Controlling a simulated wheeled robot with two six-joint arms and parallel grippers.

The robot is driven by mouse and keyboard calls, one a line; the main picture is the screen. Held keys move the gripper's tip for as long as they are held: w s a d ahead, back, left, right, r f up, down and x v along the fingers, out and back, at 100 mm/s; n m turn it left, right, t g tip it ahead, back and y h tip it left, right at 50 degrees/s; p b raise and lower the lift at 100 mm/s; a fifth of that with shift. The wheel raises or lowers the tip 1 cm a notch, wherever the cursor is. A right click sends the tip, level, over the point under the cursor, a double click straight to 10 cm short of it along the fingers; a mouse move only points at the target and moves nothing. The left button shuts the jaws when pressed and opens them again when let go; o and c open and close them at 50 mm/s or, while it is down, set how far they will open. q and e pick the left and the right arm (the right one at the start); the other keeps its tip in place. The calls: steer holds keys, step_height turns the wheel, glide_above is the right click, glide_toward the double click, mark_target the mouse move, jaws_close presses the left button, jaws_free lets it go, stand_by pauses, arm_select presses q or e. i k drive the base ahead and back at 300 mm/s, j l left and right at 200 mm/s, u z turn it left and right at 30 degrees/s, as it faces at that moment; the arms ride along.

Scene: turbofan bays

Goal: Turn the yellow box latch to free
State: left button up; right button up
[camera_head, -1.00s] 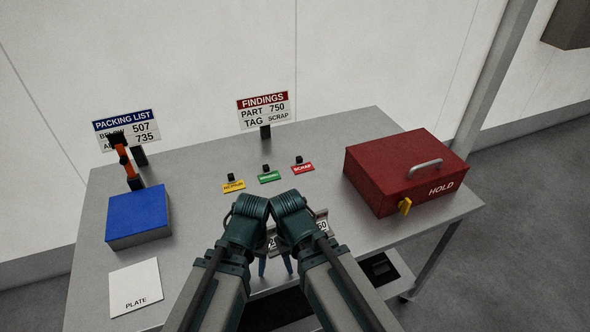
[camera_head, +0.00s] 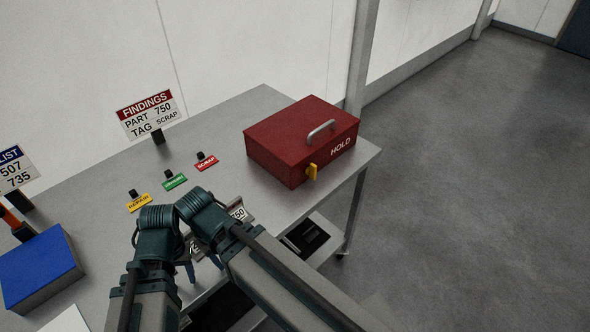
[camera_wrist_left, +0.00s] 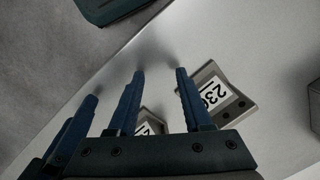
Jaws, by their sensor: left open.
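The yellow latch (camera_head: 312,173) sits on the front face of the red box (camera_head: 275,158) marked HOLD. It looks roughly upright, and its exact turn is too small to tell. My left gripper (camera_head: 190,272) is low near the table's front edge, well left of the latch and apart from it. In the left wrist view its fingers (camera_wrist_left: 160,75) are apart with nothing between them. My right arm lies beside it in the head view, and its fingers are mostly hidden. The latch is not in the left wrist view.
Metal tag plates lie near the grippers, one numbered 750 (camera_head: 238,212); another (camera_wrist_left: 225,92) shows in the wrist view. Yellow, green and red labels (camera_head: 175,181) and a FINDINGS sign (camera_head: 150,115) stand behind. A blue box (camera_head: 40,265) is at left. The floor right of the table is clear.

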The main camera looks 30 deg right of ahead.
mark_target(312, 171)
steer(key=k, duration=0.5)
steer(key=j+z, duration=0.1)
steer(key=z, duration=0.35)
steer(key=k+z, duration=0.1)
steer(key=z, duration=0.85)
steer(key=k+z, duration=0.15)
steer(key=z, duration=0.3)
